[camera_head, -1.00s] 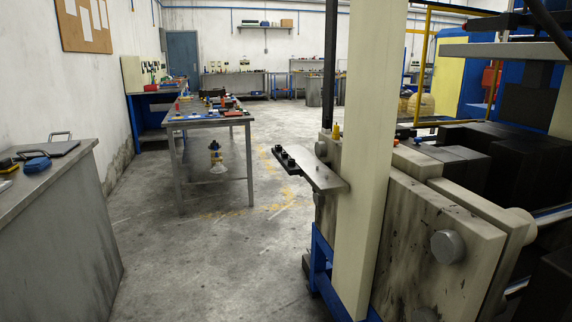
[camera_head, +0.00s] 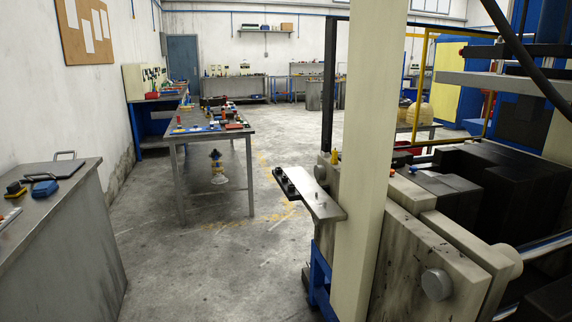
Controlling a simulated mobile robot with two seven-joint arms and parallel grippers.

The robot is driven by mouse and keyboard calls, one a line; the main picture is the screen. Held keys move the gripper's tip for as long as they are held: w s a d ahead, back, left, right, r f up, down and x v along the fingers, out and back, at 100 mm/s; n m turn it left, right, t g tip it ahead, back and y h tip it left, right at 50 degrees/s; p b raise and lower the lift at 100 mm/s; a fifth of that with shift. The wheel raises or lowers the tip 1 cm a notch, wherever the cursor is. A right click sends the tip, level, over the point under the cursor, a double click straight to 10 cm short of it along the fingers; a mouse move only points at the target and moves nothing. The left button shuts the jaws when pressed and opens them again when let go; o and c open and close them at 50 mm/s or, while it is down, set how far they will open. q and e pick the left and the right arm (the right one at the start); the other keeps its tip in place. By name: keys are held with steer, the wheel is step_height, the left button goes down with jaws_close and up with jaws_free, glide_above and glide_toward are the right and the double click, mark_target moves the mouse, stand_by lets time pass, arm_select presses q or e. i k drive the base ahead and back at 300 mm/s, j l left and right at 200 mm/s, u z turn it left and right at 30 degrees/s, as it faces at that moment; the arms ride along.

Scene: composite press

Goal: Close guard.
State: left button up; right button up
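The press stands at the right, with a beige column (camera_head: 366,160), pale side plates (camera_head: 410,245) and dark blocks (camera_head: 490,170) inside. A thin black upright (camera_head: 329,85) stands just left of the column, and a yellow frame (camera_head: 419,85) shows behind it. They look like parts of the guard, but I cannot tell its panel or whether it is open. A black diagonal bar (camera_head: 520,55) crosses the upper right. A control arm with black buttons (camera_head: 290,185) sticks out to the left of the press. Neither gripper is in view.
A metal bench (camera_head: 45,215) stands at the near left with tools on it. A table (camera_head: 210,135) with small parts stands farther back. The concrete floor (camera_head: 205,265) between the left bench and the press is clear. Workbenches line the back wall.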

mark_target(427, 30)
steer(key=i+j+z, duration=0.3)
steer(key=i, duration=0.2)
steer(key=i+j+z, duration=0.25)
steer(key=i+j, duration=0.15)
steer(key=i+j+z, duration=0.3)
steer(key=i+j, duration=0.2)
steer(key=i+j+z, duration=0.25)
steer(key=j, duration=0.35)
steer(key=i+j+z, duration=0.3)
steer(key=j, duration=0.35)
steer(key=i+j+z, duration=0.25)
steer(key=j, duration=0.5)
steer(key=i+j+z, duration=0.3)
steer(key=j, duration=0.45)
steer(key=j+z, duration=0.25)
steer(key=j, duration=0.5)
steer(key=i, duration=0.05)
